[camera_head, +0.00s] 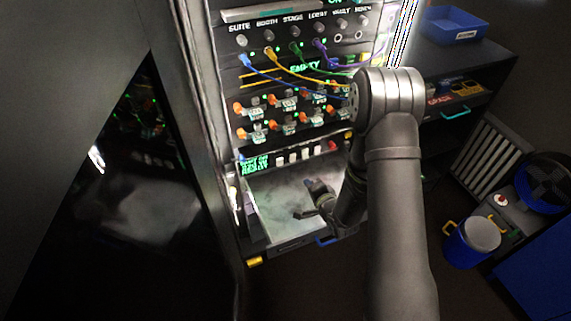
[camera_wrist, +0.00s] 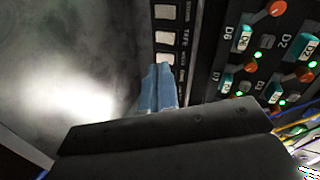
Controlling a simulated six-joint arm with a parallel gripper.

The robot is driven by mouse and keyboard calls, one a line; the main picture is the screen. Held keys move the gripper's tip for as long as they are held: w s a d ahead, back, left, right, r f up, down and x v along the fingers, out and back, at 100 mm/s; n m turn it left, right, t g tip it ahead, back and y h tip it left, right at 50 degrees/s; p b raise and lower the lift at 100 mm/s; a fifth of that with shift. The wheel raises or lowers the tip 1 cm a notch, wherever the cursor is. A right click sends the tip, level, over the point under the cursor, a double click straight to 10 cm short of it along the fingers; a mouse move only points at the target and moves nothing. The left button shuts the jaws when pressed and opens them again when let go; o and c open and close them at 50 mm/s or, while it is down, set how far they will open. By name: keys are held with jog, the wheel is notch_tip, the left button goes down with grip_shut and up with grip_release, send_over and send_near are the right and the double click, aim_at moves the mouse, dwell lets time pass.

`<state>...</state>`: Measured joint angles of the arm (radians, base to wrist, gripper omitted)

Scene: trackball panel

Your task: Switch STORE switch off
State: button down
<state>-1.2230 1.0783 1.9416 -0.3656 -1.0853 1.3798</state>
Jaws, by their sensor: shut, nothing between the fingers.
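A row of white rocker switches (camera_head: 293,157) sits on the panel's lower strip, above the pale shelf. It also shows in the wrist view (camera_wrist: 165,40), with small labels beside it; one seems to read TAFE or similar. I cannot read which switch is STORE, nor tell its position. My gripper (camera_head: 298,215) is over the pale shelf, below the switch row in the head view. In the wrist view its blue fingers (camera_wrist: 158,70) are together and empty, pointing along the row. The fingertips overlap the row's near end; I cannot tell whether they touch it.
Orange-knobbed breakers (camera_head: 283,122) with green lights fill the panel above the switches. Coloured cables (camera_head: 285,70) hang higher up. A red button (camera_head: 332,145) ends the switch row. A green text display (camera_head: 254,163) is at its left. The pale shelf (camera_head: 275,195) is bare around my gripper.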

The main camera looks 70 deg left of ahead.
jog(key=s+m, duration=0.2)
jog(key=s+a, duration=0.1)
jog(key=shift+s+r+m+h, duration=0.25)
jog(key=shift+s+m+h, duration=0.05)
jog(key=shift+m+h, duration=0.1)
send_near(280, 161)
notch_tip(280, 161, down, 3)
jog(key=a, duration=0.5)
jog(key=shift+a, duration=0.45)
